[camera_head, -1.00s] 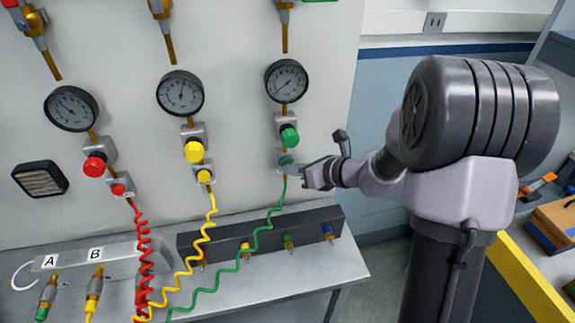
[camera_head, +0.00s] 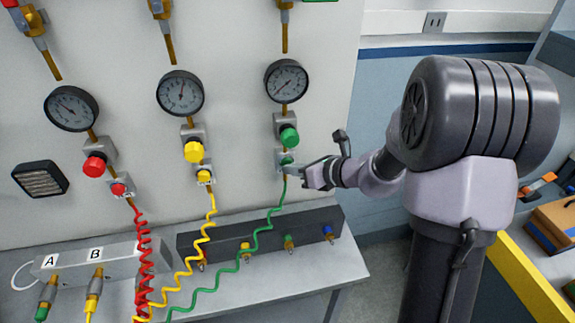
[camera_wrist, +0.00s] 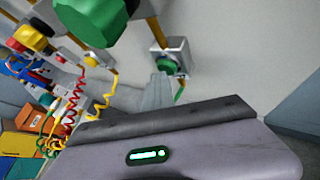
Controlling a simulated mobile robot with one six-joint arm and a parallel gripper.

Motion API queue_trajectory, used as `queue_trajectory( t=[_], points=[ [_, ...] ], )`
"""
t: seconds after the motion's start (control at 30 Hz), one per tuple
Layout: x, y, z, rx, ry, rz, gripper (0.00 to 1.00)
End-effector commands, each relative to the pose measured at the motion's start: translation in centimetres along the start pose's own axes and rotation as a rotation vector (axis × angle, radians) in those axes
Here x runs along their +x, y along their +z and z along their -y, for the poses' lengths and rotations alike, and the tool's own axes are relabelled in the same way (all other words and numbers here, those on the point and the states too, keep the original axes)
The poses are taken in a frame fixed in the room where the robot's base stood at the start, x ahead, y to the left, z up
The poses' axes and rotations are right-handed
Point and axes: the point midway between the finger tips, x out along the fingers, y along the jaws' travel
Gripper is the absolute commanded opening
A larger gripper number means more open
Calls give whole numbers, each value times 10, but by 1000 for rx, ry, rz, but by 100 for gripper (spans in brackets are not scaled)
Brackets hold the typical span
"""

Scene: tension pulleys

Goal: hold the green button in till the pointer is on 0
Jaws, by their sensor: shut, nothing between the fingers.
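The small green button (camera_head: 287,160) sits on a grey block on the panel, below a larger green knob (camera_head: 289,136). It also shows in the wrist view (camera_wrist: 168,64), with the large knob (camera_wrist: 90,18) closer to the camera. The right-hand gauge (camera_head: 286,81) is above them. Its pointer leans to the lower left; the figures are too small to read. My gripper (camera_head: 293,171) is shut and empty, its tips just below the small button. In the wrist view its tips (camera_wrist: 162,76) overlap the button's near edge; I cannot tell whether they touch.
A green coiled hose (camera_head: 262,232) hangs from below the button, close to my fingers. Yellow (camera_head: 194,151) and red (camera_head: 95,166) knobs with their own gauges are to the left. A dark manifold (camera_head: 262,235) lies on the bench below.

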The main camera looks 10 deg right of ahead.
Motion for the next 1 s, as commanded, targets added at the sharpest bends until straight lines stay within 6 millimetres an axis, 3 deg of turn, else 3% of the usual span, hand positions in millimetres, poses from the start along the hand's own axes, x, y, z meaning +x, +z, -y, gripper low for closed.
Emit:
queue_trajectory(
  t=[0.67,1.0],
  points=[
    [-1,0,0,0,-1,1,0],
    [-12,-10,-9,1,-1,0,0]
  ],
)
